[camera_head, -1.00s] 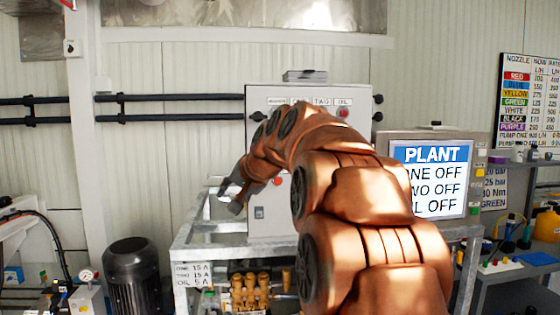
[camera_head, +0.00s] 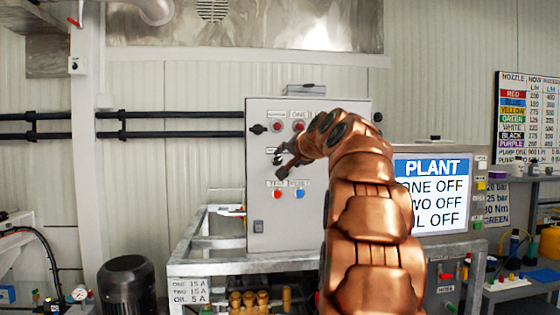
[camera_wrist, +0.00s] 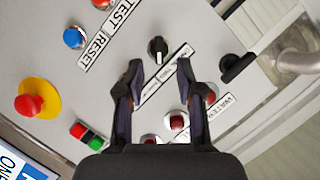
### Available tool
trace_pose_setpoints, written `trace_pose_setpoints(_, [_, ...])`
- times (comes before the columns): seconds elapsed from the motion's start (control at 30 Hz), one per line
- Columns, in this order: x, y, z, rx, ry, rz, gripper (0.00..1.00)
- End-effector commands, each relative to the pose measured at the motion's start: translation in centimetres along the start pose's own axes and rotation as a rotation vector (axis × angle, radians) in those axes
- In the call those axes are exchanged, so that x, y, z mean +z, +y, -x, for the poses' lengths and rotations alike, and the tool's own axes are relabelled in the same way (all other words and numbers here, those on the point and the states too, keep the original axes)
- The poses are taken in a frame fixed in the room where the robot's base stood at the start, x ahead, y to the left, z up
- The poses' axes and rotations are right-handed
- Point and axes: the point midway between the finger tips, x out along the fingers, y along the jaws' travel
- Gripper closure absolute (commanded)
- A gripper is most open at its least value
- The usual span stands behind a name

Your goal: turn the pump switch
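A black rotary switch (camera_wrist: 158,48) with a white mark on its knob sits on a grey control panel (camera_head: 262,222). A white label with small print lies beside it, too small to read. In the wrist view the switch is just beyond the gap between the two fingertips of my gripper (camera_wrist: 160,72). My gripper is open with nothing between its fingers. In the head view my gripper (camera_head: 284,166) is in front of the panel's middle, seen from the side. My arm hides the panel's right part. I cannot tell whether the fingers touch the panel.
In the wrist view a blue RESET button (camera_wrist: 74,38), a red TEST button (camera_wrist: 104,4), a red emergency stop (camera_wrist: 29,105) on yellow, red lamps (camera_wrist: 178,121) and a black handle (camera_wrist: 236,67) surround the switch. A PLANT screen (camera_head: 433,193) stands right of the panel.

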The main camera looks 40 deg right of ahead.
Motion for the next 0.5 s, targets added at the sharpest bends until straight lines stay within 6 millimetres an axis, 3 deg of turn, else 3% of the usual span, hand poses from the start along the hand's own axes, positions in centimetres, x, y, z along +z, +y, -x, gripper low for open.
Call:
trace_pose_setpoints(0.23, [0.1, 0.2, -3.3, 0.004, -0.004, -0.002, 0.64])
trace_pose_setpoints(0.5, [0.1, 0.1, -4.6, 0.001, -0.004, -0.002, 0.64])
